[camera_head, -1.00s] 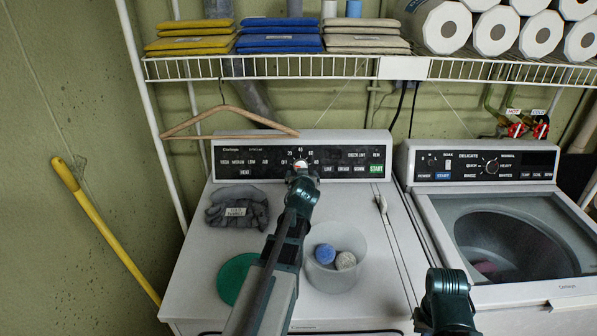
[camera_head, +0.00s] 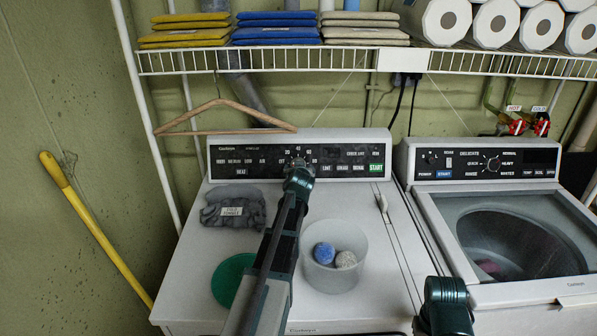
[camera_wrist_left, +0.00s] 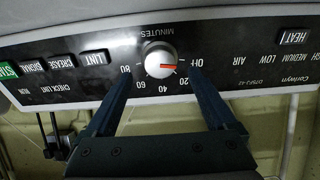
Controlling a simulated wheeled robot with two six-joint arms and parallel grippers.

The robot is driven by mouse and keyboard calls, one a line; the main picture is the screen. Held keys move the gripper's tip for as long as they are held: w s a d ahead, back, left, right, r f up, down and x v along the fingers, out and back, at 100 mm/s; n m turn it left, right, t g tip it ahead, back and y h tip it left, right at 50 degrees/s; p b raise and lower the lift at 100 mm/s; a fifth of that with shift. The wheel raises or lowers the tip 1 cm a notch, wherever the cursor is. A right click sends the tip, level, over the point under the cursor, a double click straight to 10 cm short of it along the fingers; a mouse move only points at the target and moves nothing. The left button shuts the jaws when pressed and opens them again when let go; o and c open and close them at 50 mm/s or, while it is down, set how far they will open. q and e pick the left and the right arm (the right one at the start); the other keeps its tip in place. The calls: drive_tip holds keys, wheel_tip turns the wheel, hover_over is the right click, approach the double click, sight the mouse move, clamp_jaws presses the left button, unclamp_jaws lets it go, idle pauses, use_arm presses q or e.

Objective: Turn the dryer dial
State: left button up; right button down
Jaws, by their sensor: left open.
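The dryer dial (camera_wrist_left: 160,60) is a round white knob with an orange pointer mark on the black dryer panel (camera_head: 347,162). In the wrist view, which shows the panel upside down, the pointer lies between OFF and 20. My left gripper (camera_head: 299,176) is in front of the dial and mostly covers it in the head view. In the left wrist view its two dark fingers (camera_wrist_left: 160,78) are apart, one on each side of the dial, with nothing between them gripped. Whether the fingertips touch the panel cannot be told.
On the white dryer top lie a grey cloth (camera_head: 233,208), a green disc (camera_head: 228,278) and a clear tub (camera_head: 350,272) with balls. A wire shelf (camera_head: 300,62) and a wooden hanger (camera_head: 225,104) are above the panel. A washer (camera_head: 500,225) stands to the right.

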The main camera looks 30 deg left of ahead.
use_arm(q)
drive_tip(key=b+x, duration=0.1)
drive_tip(key=x, duration=0.3)
drive_tip(key=shift+w+a, duration=0.1)
drive_tip(key=shift+w, duration=0.1)
drive_tip(key=shift+s, duration=0.1)
drive_tip(key=c, duration=1.4)
drive_tip(key=shift+o, duration=0.2)
drive_tip(key=shift+m, duration=0.3)
drive_tip(key=m, duration=0.3)
drive_tip(key=shift+r+m, duration=0.1)
drive_tip(key=shift+m, duration=0.2)
drive_tip(key=shift+m+h, duration=0.3)
drive_tip(key=shift+m, duration=1.5)
